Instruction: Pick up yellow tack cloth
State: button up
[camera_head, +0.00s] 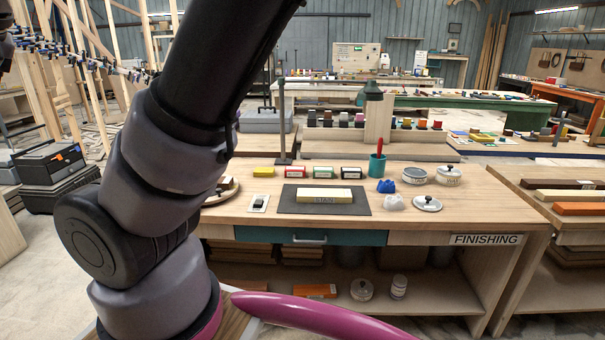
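A small flat yellow piece (263,172) lies at the back left of the wooden workbench (470,222), left of a row of small boxes. It looks like the yellow tack cloth, but it is too small to be sure. A pale yellow block (325,196) lies on a dark mat in the middle of the same bench. My arm fills the left of the head view and hides the bench's left end. My gripper is out of view, so its state does not show.

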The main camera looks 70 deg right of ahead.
aim_at(258, 172)
jog(key=z, duration=2.15)
